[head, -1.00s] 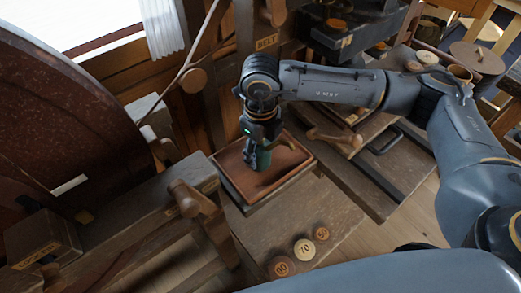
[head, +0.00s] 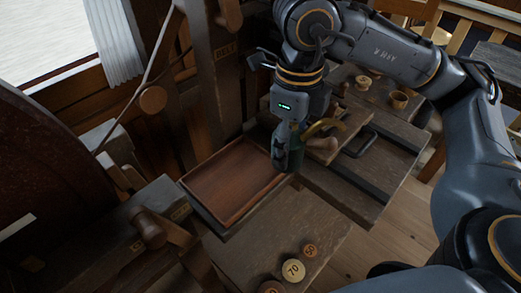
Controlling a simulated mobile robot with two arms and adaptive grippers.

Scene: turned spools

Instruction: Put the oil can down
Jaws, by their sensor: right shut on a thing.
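The oil can (head: 292,150) is dark green, with what looks like a brass spout on its right. My right gripper (head: 284,143) points down and is shut on it, and its fingers hide part of the can. The can appears upright at the right corner of a shallow reddish-brown wooden tray (head: 228,182). I cannot tell whether its base touches anything. The visible tray floor is bare. My left gripper is not in view.
Round tokens, one marked 70 (head: 293,268), lie on the wooden bench below the tray. A large dark wheel (head: 45,170) fills the left. Small wooden cups (head: 399,100) stand at the back right.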

